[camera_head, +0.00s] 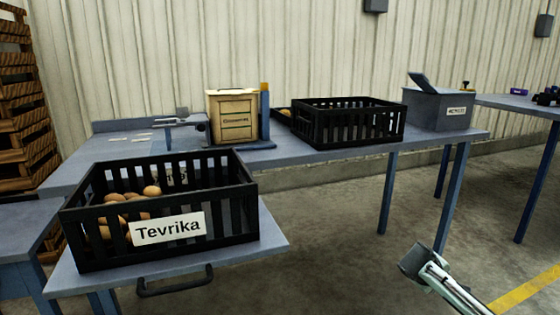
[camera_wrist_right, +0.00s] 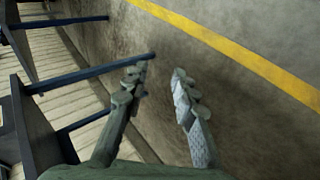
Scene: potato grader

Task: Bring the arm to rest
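My right gripper (camera_wrist_right: 162,80) shows in the right wrist view with its two fingers apart. Only bare floor shows between them, so it is open and empty. In the head view, part of my right arm (camera_head: 440,277) is at the lower right, in front of the blue table legs and clear of the tables. The fingers cannot be made out there. My left gripper and left arm are in neither view.
A black crate of potatoes labelled Tevrika (camera_head: 245,208) stands on the near shelf. The long blue-grey table (camera_head: 300,155) bears a second black crate (camera_head: 370,138), a wooden box (camera_head: 233,115) and a grey lidded bin (camera_head: 425,110). Open floor (camera_head: 340,250) lies at the right.

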